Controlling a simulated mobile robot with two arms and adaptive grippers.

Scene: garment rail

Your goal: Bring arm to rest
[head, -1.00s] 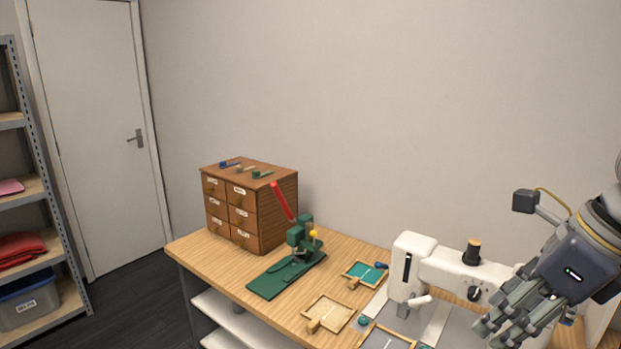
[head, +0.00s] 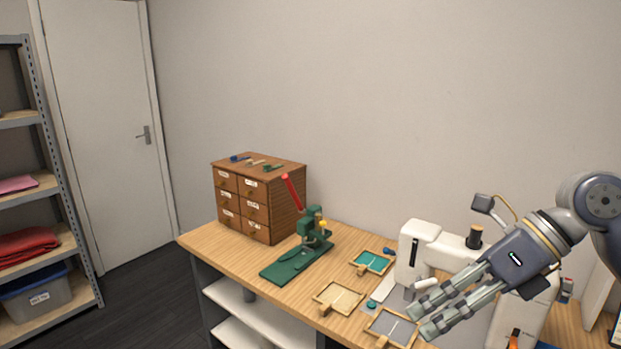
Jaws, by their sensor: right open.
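My right gripper (head: 430,318) shows at the lower right of the head view, with its arm coming in from the right edge. Its fingers point down and left, and the jaws are open with nothing between them. It is in front of the white sewing machine (head: 412,246) and hides part of it. The fingertips appear over the small tray with the grey inside (head: 392,328); I cannot tell how high above it they are. My left gripper is not in view.
The wooden table (head: 235,262) carries a brown drawer cabinet (head: 258,205), a green press (head: 300,258) with a red lever, and small trays, one teal (head: 372,262) and one beige (head: 338,299). A metal shelf (head: 60,180) and a white door (head: 105,120) are at left.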

